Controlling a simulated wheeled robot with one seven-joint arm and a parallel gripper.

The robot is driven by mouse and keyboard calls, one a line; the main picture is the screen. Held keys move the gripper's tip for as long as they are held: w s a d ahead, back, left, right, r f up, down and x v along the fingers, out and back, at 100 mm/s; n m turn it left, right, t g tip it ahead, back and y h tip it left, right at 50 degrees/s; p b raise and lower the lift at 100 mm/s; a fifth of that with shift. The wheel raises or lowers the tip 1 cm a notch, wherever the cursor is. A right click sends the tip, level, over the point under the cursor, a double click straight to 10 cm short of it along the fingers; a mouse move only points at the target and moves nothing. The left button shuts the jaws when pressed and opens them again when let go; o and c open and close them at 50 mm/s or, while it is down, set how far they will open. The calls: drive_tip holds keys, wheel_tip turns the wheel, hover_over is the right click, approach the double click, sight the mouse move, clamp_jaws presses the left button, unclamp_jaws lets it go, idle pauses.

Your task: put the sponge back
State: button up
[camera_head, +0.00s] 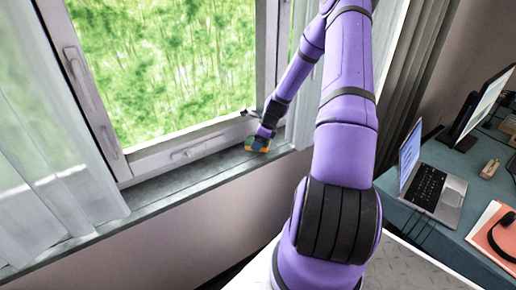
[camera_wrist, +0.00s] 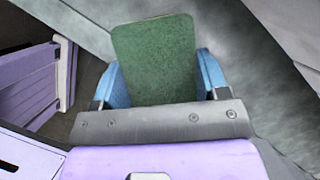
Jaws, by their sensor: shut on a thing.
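The sponge (camera_wrist: 155,50) shows its green scouring face in the wrist view, held between the two blue fingers of my gripper (camera_wrist: 160,78). My gripper is shut on it, one finger along each side. The sponge's lower end is hidden behind the grey gripper plate. In the camera_head view my gripper (camera_head: 263,135) is down at the right part of the window sill, with the small green and yellow-orange sponge (camera_head: 258,146) under it. The sponge is at the sill; I cannot tell whether it touches it.
The grey window sill (camera_head: 190,180) runs along the wall, with free room left of the sponge. The window frame (camera_head: 190,147) rises behind it. Curtains hang at both sides. A desk (camera_head: 390,205) with a laptop (camera_head: 428,182) and a monitor (camera_head: 485,105) stands at the right.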

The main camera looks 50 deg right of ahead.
drive_tip(key=shift+f, duration=1.75)
drive_tip(key=o, duration=0.8)
drive_tip(key=shift+f, duration=0.1)
